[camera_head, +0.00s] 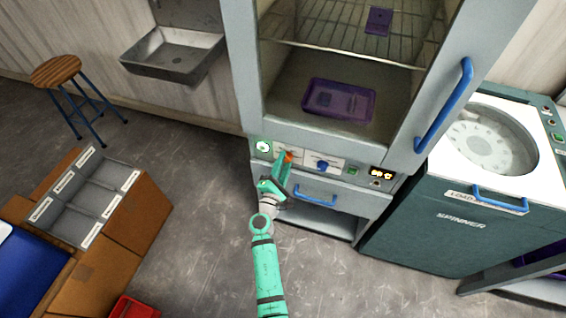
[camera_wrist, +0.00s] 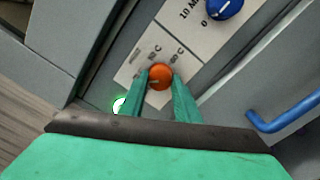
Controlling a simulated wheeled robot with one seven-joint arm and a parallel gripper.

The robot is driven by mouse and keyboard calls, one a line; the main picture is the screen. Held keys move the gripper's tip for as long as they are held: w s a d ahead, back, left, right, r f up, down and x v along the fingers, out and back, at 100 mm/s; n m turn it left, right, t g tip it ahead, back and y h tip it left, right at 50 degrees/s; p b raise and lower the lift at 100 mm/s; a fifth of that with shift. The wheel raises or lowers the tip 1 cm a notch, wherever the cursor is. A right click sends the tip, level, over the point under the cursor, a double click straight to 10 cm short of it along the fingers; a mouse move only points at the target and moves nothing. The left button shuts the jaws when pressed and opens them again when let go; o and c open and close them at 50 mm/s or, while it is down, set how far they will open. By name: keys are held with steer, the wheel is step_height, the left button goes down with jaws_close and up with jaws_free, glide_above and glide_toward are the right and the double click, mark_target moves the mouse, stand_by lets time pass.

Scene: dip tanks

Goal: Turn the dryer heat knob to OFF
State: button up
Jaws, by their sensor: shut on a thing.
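The dryer (camera_head: 240,70) stands in the middle of the head view, with a control panel below its glass door. An orange knob (camera_wrist: 160,77) on a white label plate is the likely heat knob, as °C-like marks show beside it. It also shows in the head view (camera_head: 288,156). My gripper (camera_wrist: 160,84) is shut on the orange knob, with one green finger on each side. The knob's pointer and the OFF mark cannot be made out. My gripper also shows at the panel in the head view (camera_head: 282,168).
A blue knob (camera_wrist: 224,8) sits beside the orange one, and a lit green button (camera_wrist: 119,105) is on the other side. A blue drawer handle (camera_head: 316,196) is just below the panel. The spinner (camera_head: 440,225) stands at right, a divided box (camera_head: 120,215) at left.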

steer(key=n, duration=0.9)
steer(key=shift+a, duration=0.2)
steer(key=shift+s+d, duration=0.1)
steer(key=shift+d, duration=0.15)
steer(key=o, duration=1)
steer(key=shift+o, duration=0.2)
steer(key=v, duration=1.1)
steer(key=shift+r, duration=0.1)
steer(key=shift+d, duration=0.2)
